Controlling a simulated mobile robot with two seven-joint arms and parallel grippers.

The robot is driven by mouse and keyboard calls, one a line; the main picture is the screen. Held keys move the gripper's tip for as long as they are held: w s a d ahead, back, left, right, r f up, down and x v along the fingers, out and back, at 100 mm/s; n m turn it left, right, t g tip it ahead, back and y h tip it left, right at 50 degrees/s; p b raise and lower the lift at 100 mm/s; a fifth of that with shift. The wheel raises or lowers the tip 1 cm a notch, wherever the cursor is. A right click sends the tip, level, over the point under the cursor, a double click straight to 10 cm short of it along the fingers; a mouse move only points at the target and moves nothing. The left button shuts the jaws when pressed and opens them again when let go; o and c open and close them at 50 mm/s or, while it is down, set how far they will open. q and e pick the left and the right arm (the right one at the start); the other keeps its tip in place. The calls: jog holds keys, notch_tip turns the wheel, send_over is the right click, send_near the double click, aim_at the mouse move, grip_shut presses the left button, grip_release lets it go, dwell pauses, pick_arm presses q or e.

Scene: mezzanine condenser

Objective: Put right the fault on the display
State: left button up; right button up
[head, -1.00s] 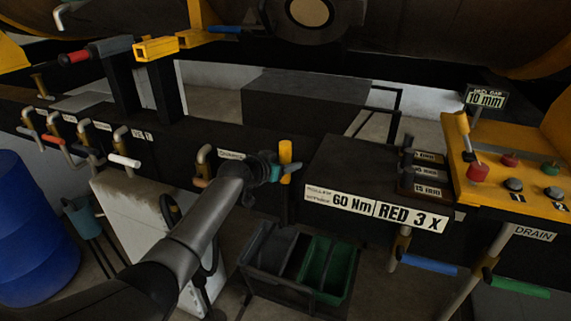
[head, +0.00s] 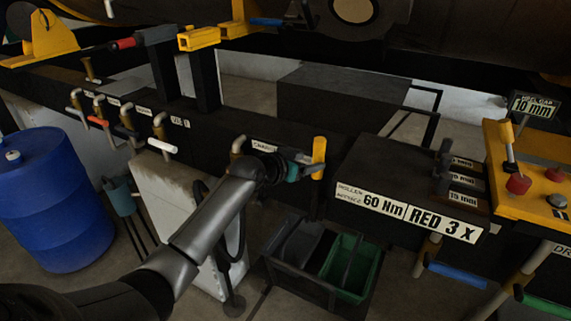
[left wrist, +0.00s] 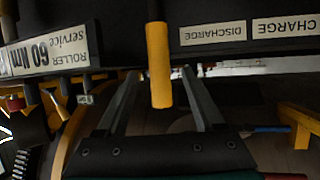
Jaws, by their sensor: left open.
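A yellow upright handle (head: 319,158) stands at the front of the dark bench. My left gripper (head: 305,165) is open beside it in the head view. In the left wrist view the yellow handle (left wrist: 160,78) lies between the two open fingers (left wrist: 160,95), with a visible gap on each side. Upside-down labels there read CHARGE (left wrist: 286,27) and DISCHARGE (left wrist: 213,35). A small sign (head: 533,106) at the right reads 10 mm. Plates on the dark box read 60 Nm (head: 384,205) and RED 3 X (head: 441,223). My right gripper is not in view.
Pipe levers with red (head: 98,121) and white (head: 162,146) grips line the bench at left. A blue drum (head: 55,200) stands far left. Dark and green bins (head: 350,265) sit below the bench. A yellow console (head: 540,180) with a red knob (head: 518,184) is at right.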

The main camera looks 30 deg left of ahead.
pick_arm(q)
jog(key=v, duration=0.9)
jog(key=shift+s, duration=0.1)
dwell(0.3)
jog(key=s+a+f+n+g+y+b, duration=0.15)
jog(key=s+f+b, duration=0.3)
jog(key=f, duration=1.05)
jog(key=s+f+g+y+b, duration=0.1)
jog(key=s+f+g+b, duration=0.3)
jog(key=f, duration=1.1)
jog(key=s+a+f+n+y+b, duration=0.15)
jog(key=s+f, duration=0.35)
jog(key=f, duration=1)
jog(key=s+d+f+m+g+b, duration=0.1)
jog(key=s+d+f+g+b, duration=0.1)
jog(key=s+f, duration=0.7)
jog(key=s+d+f+m+g+b, duration=0.1)
jog(key=s+d+f+b, duration=0.3)
jog(key=s+f, duration=0.4)
jog(key=s+d+f+g+h+b, duration=0.1)
jog(key=s+d+f+g+b, duration=0.2)
jog(key=s+f, duration=0.6)
jog(key=s+d, duration=0.1)
jog(key=s, duration=0.8)
jog(key=shift+f+m+g, duration=0.3)
jog(key=shift+m+g, duration=0.05)
jog(key=shift+m, duration=0.05)
